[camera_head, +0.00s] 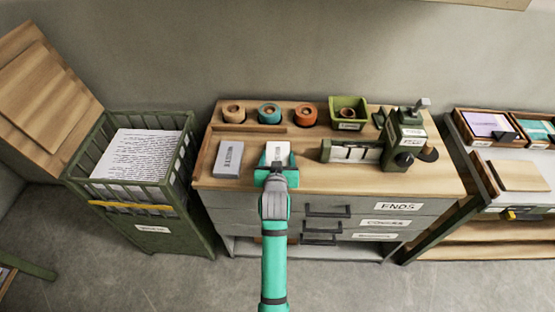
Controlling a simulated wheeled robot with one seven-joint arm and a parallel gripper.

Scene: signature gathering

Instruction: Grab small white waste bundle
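A small white bundle (277,149) with a little grey mark lies at the front middle of the wooden cabinet top. My teal gripper (277,159) is over the front edge, with its fingers apart, one at each side of the bundle's near part. The gripper hides the bundle's near end. I cannot tell whether the fingers touch the bundle or whether it is lifted. A larger grey bundle (229,159) with a pale label lies to the left, apart from the gripper.
Tape rolls (269,113) and a green box (348,112) stand along the back. A green device (405,141) stands at right. A slatted bin (181,180) with printed paper (144,155) is left of the cabinet. Another table (488,155) with trays is at right.

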